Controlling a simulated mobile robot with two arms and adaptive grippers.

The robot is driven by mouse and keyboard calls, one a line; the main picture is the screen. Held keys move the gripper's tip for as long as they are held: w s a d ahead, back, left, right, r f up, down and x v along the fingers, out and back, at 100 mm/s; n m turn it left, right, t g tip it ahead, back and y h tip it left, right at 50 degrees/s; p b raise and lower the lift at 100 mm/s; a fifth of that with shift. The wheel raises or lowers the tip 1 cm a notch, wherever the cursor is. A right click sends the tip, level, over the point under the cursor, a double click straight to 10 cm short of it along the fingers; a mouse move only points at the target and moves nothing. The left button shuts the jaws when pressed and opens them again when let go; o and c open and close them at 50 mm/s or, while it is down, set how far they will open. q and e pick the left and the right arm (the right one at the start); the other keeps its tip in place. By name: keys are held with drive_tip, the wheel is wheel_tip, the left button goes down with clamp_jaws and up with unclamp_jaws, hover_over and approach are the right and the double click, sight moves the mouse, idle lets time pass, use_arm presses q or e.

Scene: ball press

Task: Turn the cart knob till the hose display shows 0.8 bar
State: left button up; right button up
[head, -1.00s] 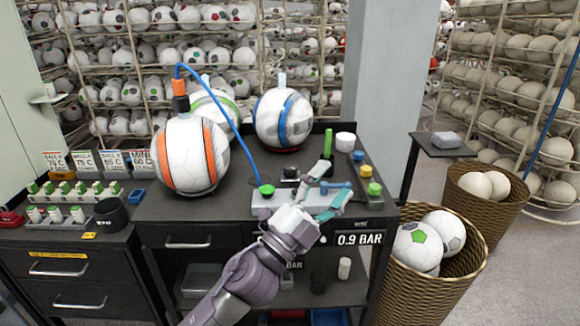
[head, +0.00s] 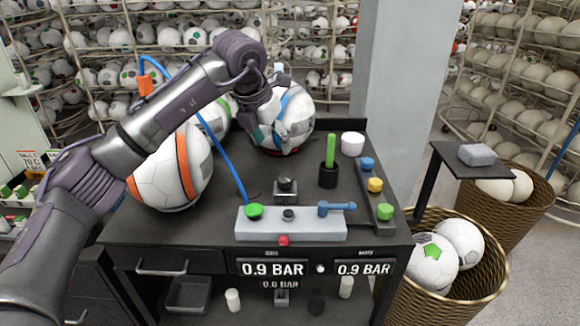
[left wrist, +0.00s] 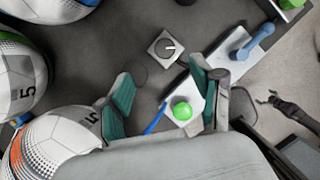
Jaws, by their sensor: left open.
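The cart knob (head: 286,186), dark on a small square base, stands behind the grey panel (head: 322,231); the left wrist view shows its pointer dial (left wrist: 168,48). Another dark knob (head: 289,214) sits on the panel. Two displays under the top read 0.9 BAR, left (head: 272,268) and right (head: 363,268); I cannot read their labels surely. The blue hose (head: 226,150) runs to the panel's left end. My left gripper (head: 262,128) is open and empty, raised before the blue-striped ball; its fingers (left wrist: 165,95) are spread. My right gripper (left wrist: 267,99) appears small, its opening unclear.
The orange-striped ball (head: 177,168) and blue-striped ball (head: 288,118) stand on the cart. The panel carries a green button (head: 254,211) and blue lever (head: 336,208). A green stick (head: 330,150) rises in a black cup. A ball basket (head: 452,285) stands right.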

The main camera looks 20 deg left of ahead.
sight(285, 178)
use_arm(q)
drive_tip(key=p+x, duration=0.1)
drive_tip(key=x, duration=0.4)
drive_tip(key=s+p+x, duration=0.1)
drive_tip(key=x, duration=0.2)
drive_tip(key=shift+w+d+f+p, duration=0.15)
drive_tip(key=shift+d+f+p, duration=0.05)
drive_tip(key=shift+f+p, duration=0.2)
drive_tip(key=shift+x, duration=1.15)
drive_tip(key=shift+w+f+p, duration=0.1)
drive_tip(key=shift+f+p, duration=0.25)
drive_tip(key=shift+f, duration=0.05)
drive_tip(key=shift+w+f, duration=0.1)
drive_tip(key=shift+f, duration=0.1)
drive_tip(key=shift+w+f, duration=0.1)
drive_tip(key=shift+f, duration=0.1)
drive_tip(key=shift+c, duration=0.3)
drive_tip(key=shift+r, duration=0.1)
drive_tip(key=c, duration=0.8)
drive_tip(key=shift+c, duration=1.4)
use_arm(e)
drive_tip(key=shift+g, duration=0.3)
drive_tip(key=s+r, duration=0.1)
drive_tip(key=s, duration=0.1)
drive_tip(key=s+r, duration=0.2)
drive_tip(key=shift+s+d+r, duration=0.15)
drive_tip(key=shift+s+d, duration=0.05)
